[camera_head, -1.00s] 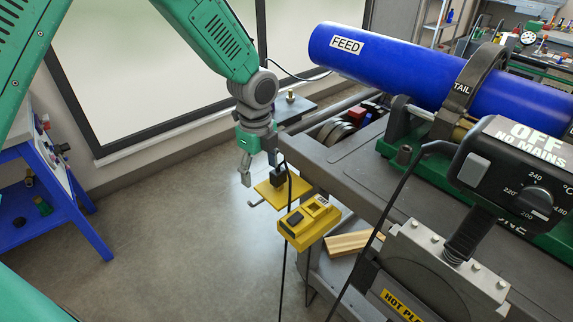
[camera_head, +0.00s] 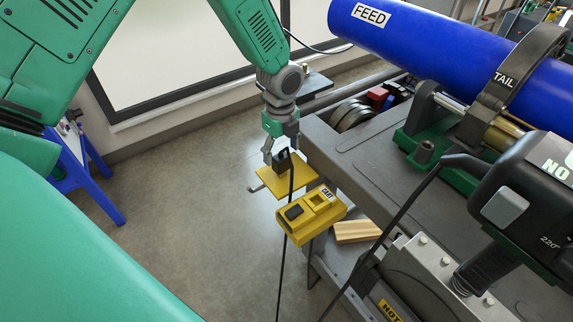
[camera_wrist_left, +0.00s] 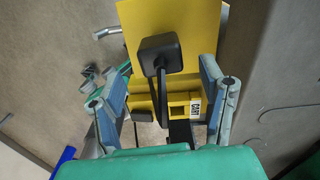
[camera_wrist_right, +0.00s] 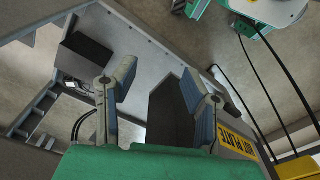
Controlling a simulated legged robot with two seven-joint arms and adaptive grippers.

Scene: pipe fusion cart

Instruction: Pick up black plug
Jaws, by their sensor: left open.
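The black plug (camera_head: 283,159) stands on a yellow plate (camera_head: 272,182) at the cart's near left corner, with its black cable hanging down. In the left wrist view the plug (camera_wrist_left: 158,50) is a square black block with its cable running toward me. My left gripper (camera_head: 281,160) is open above the plate, its fingers on either side of the plug in the head view. In the left wrist view its fingers (camera_wrist_left: 163,105) are wide apart, with the plug beyond and between them. My right gripper (camera_wrist_right: 147,95) is open and empty near the grey cart side, seen only in the right wrist view.
A yellow box with a socket (camera_head: 309,214) sits just in front of the plate. The grey cart (camera_head: 350,170) carries the blue FEED pipe (camera_head: 430,50) and a black heater control box (camera_head: 525,190). A wooden block (camera_head: 357,231) lies below.

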